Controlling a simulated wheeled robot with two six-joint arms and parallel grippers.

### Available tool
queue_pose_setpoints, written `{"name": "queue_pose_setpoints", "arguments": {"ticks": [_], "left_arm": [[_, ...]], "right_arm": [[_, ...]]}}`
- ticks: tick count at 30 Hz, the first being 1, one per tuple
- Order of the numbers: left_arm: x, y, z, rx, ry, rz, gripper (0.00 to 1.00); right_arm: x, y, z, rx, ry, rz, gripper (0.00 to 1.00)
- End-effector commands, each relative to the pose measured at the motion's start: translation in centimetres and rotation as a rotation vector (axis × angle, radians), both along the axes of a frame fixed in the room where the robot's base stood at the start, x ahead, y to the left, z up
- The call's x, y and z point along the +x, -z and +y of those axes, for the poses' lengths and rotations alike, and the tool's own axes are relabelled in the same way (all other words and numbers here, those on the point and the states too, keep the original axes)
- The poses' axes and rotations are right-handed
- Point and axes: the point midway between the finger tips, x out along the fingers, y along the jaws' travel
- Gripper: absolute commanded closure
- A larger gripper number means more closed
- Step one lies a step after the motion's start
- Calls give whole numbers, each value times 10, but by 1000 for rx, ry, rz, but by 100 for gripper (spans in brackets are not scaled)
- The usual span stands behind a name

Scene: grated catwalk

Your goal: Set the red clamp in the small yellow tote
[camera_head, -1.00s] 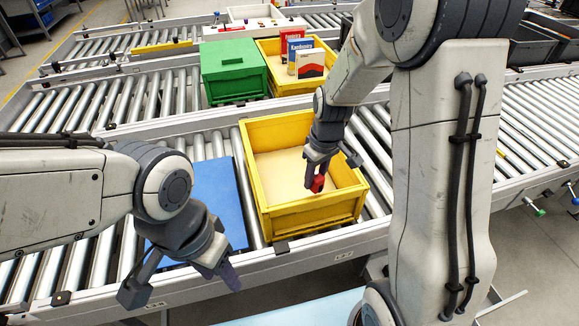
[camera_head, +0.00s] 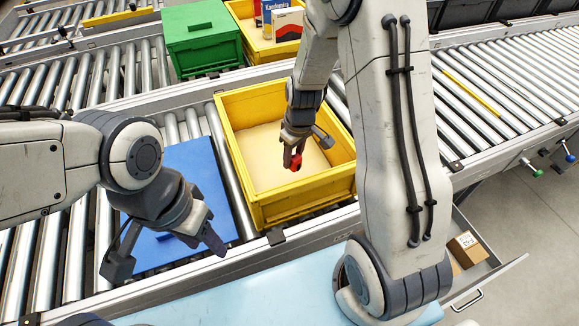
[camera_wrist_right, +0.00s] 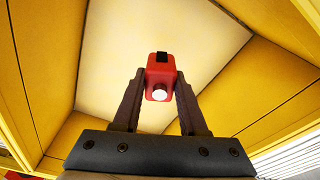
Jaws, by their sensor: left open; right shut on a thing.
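The small yellow tote (camera_head: 300,203) stands on the near roller conveyor, open at the top, with a bare pale floor. My right gripper (camera_head: 293,161) points down into it and is shut on the red clamp (camera_head: 297,163). In the right wrist view, the clamp (camera_wrist_right: 160,78) is between the two fingertips, with the tote's walls (camera_wrist_right: 60,70) around and its floor beyond. I cannot tell whether the clamp touches the floor. My left gripper (camera_head: 190,240) is open and empty above the blue lid-like panel left of the tote.
A green closed tote (camera_head: 200,38) and another yellow tote (camera_head: 262,48) with boxes stand on the conveyor behind. An open drawer (camera_head: 480,262) holding cartons is at lower right.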

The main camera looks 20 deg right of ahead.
Motion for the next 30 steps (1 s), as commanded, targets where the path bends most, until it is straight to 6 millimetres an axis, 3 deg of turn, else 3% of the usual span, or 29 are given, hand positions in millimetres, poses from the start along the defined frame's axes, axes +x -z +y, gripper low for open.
{"name": "queue_pose_setpoints", "arguments": {"ticks": [3,8,15,26,27,29,30], "left_arm": [[0,2,0,0,0,0,50],[0,3,0,0,0,0,50],[0,10,0,0,0,0,50],[0,14,0,0,0,0,50],[0,14,0,0,0,0,50],[0,12,0,0,0,0,50],[0,12,0,0,0,0,50]], "right_arm": [[0,18,0,0,1,2,100],[0,29,0,0,0,1,100],[0,61,0,-1,0,0,100],[1,65,0,-1,-1,-3,100],[0,65,0,-2,-1,-2,54],[0,63,0,-2,-1,-2,31],[0,63,0,-2,-1,-2,28]]}}
